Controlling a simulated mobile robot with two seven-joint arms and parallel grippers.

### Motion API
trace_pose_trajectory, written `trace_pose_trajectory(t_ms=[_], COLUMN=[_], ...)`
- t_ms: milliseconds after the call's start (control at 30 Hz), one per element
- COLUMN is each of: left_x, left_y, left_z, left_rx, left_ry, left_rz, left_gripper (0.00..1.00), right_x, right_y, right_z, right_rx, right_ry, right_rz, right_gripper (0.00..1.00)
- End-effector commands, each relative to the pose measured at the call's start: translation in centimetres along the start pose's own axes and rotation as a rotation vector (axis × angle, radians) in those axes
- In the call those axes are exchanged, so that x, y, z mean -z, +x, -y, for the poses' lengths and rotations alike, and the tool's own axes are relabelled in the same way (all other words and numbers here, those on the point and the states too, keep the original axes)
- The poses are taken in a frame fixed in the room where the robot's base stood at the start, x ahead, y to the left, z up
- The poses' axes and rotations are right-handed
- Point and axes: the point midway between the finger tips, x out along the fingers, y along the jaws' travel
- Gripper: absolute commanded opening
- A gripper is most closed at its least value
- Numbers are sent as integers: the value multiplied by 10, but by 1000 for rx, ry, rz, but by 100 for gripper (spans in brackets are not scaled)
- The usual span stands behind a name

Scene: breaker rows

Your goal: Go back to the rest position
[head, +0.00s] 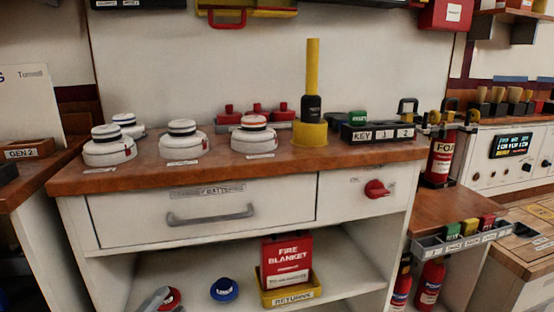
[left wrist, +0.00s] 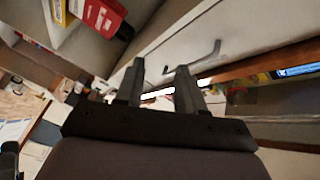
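My right gripper is in neither view.
The wooden worktop (head: 240,173) carries white round devices, a yellow-handled tool (head: 312,90) and a black key rack (head: 378,132). Extinguishers stand at right.

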Motion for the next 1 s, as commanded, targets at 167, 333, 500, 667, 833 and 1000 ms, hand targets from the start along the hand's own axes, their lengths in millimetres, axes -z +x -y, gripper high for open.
trace_pose_trajectory(t_ms=[167,333,500,667,833,1000], left_x=[14,46,48,48,48,49], left_y=[-48,-93,-91,-96,-104,-114], left_z=[-95,-152,-117,-94,-68,-43], left_rx=[-239,-400,-366,-343,-321,-303], left_ry=[-734,-1308,-1238,-1209,-1173,-1137], left_rz=[164,346,373,415,464,511], left_gripper=[38,38,38,38,38,38], right_x=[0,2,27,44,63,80], right_y=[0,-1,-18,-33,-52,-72], right_z=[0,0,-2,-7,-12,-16], right_rx=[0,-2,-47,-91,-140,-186], right_ry=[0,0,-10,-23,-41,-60], right_rz=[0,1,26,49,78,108], right_gripper=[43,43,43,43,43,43])
